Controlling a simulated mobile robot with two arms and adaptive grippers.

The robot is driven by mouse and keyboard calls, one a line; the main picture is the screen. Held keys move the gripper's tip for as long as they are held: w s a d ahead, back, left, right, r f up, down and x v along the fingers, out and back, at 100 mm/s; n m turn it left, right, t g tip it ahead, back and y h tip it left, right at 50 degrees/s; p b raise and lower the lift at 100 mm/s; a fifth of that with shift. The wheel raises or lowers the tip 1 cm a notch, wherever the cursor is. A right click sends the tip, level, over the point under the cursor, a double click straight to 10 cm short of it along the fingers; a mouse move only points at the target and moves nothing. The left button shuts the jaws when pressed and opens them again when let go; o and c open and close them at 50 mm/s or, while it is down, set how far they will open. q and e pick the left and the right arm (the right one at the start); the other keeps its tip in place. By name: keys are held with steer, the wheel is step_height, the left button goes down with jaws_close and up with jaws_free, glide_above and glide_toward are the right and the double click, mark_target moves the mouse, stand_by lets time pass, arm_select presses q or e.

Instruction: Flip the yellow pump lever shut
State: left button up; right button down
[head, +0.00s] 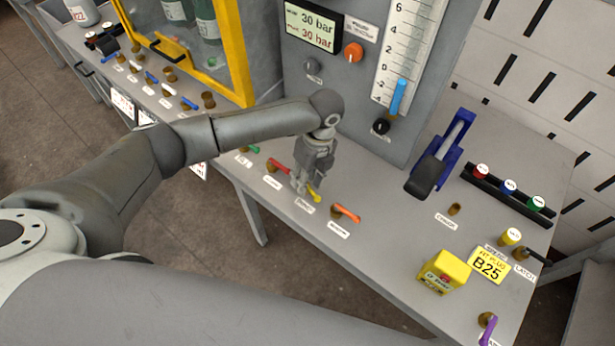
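The yellow pump lever (314,192) is on the bench top near its front edge, behind a white label (304,206). My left gripper (304,188) points down right at the lever and hides most of it, including its pivot. Only a yellow end shows at the right of the fingers. I cannot tell whether the fingers touch the lever or how far apart they are. My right gripper is not in view.
A red lever (279,167) is close on the left and an orange lever (346,213) close on the right. A grey panel with a display (312,27) rises behind. A blue-framed black handle (432,168) and a yellow box (443,271) stand to the right.

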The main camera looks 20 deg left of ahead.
arm_select(q)
jaws_close()
steer(key=p, duration=0.1)
steer(key=n+p, duration=0.1)
steer(key=p, duration=0.1)
steer(key=shift+r+n, duration=0.3)
steer(key=shift+w+f+n+p, duration=0.15)
steer(key=shift+n+p, duration=0.45)
steer(key=shift+f+h, duration=0.1)
steer(key=shift+h, duration=0.2)
steer(key=shift+o, duration=0.3)
jaws_free()
step_height(320, 180, up, 12)
steer(key=w, duration=0.2)
steer(key=shift+w+d, duration=0.15)
steer(key=shift+d, duration=0.3)
steer(key=shift+f, duration=0.2)
